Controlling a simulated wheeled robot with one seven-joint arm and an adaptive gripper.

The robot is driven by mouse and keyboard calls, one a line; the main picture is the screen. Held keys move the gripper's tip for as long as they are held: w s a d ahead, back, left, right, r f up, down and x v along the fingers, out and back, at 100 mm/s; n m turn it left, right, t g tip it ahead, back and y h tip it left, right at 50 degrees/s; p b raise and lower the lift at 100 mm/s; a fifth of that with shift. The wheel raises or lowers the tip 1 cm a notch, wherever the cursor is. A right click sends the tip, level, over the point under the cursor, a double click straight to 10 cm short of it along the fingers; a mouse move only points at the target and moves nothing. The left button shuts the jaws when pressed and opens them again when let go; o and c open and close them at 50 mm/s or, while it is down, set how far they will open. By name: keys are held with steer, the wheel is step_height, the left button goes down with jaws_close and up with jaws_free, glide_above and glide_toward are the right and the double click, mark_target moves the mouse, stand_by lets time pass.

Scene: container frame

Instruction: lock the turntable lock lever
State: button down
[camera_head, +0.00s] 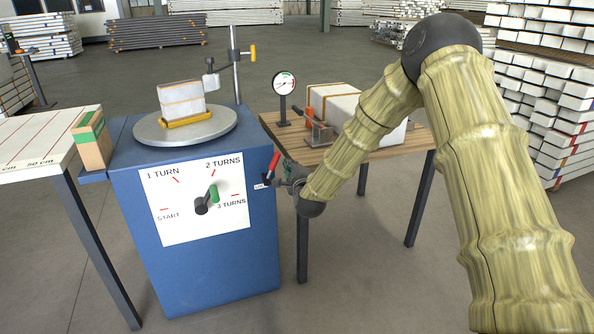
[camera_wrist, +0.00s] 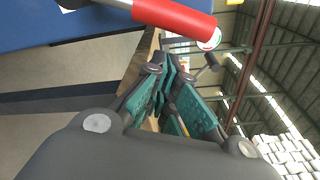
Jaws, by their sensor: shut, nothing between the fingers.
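The lock lever with a red handle (camera_head: 273,166) stands up, tilted, at the right edge of the blue turntable cabinet (camera_head: 215,273). A small label is partly visible beside its base. In the wrist view the red handle (camera_wrist: 175,17) lies across the top, above my fingers. My gripper (camera_head: 283,180) is right beside the lever in the head view, and its teal-padded fingers (camera_wrist: 170,90) are shut with nothing held. Whether the fingers touch the lever I cannot tell. The round grey turntable (camera_head: 160,135) on top carries a white wrapped block (camera_head: 181,100) on a yellow holder.
A dial panel (camera_head: 180,228) with a green-and-black pointer is on the cabinet front. A wooden table (camera_head: 400,137) with a clamp (camera_head: 318,130), gauge (camera_head: 284,84) and wrapped package stands behind my arm. A white table (camera_head: 30,140) stands at left. Floor in front is clear.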

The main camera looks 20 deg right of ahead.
steer(key=shift+s+a+r, duration=0.1)
steer(key=shift+a+r, duration=0.1)
steer(key=shift+a, duration=0.2)
steer(key=shift+s+a+r, duration=0.1)
steer(key=shift+a+r, duration=0.05)
steer(key=shift+a, duration=0.25)
steer(key=shift+a+r, duration=0.1)
steer(key=shift+a, duration=0.05)
steer(key=shift+a+r+n, duration=0.1)
steer(key=shift+r+n, duration=0.05)
steer(key=shift+n, duration=0.15)
